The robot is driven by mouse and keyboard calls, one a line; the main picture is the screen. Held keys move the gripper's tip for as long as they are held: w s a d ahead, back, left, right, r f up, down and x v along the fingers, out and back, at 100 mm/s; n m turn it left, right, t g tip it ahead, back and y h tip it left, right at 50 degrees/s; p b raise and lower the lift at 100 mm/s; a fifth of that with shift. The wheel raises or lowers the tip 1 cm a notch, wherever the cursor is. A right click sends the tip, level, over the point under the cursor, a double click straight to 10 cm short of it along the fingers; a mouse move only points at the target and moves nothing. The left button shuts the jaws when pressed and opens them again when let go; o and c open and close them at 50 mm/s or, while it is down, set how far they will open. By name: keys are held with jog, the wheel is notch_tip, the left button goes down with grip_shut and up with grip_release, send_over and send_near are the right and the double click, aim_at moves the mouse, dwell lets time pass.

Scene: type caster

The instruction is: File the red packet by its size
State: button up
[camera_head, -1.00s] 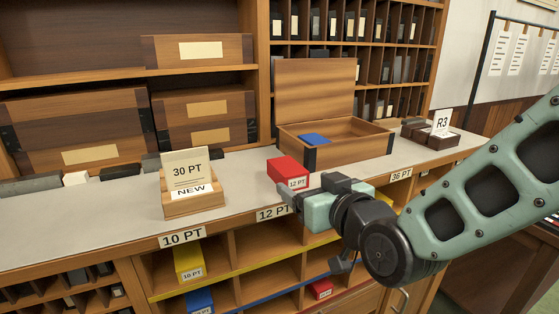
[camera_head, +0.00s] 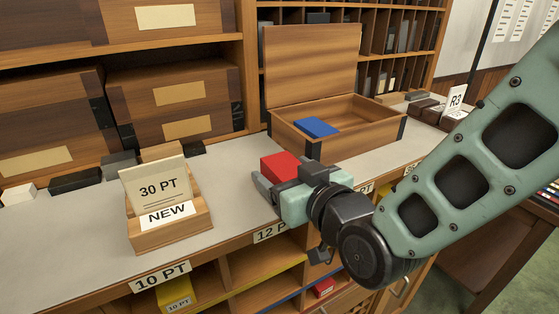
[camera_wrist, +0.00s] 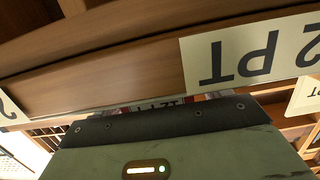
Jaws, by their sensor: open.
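The red packet (camera_head: 279,165) lies on the grey counter, close to its front edge and in front of the open wooden box. My gripper (camera_head: 283,178) is open at the packet's near side, low over the counter. One finger shows left of the packet and the other toward its right. The gripper hides the packet's front label. The 12 PT label (camera_head: 271,231) is on the counter edge below, partly covered by the gripper; 10 PT (camera_head: 161,278) is further left.
A wooden card holder (camera_head: 168,235) reading 30 PT and NEW stands left on the counter. The open box (camera_head: 362,140) holds a blue packet (camera_head: 316,127). Below are cubbies with a yellow packet (camera_head: 174,293) and another red packet (camera_head: 323,288).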

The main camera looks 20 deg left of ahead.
jog(key=c, duration=1.5)
jog(key=shift+r, duration=0.15)
grip_shut()
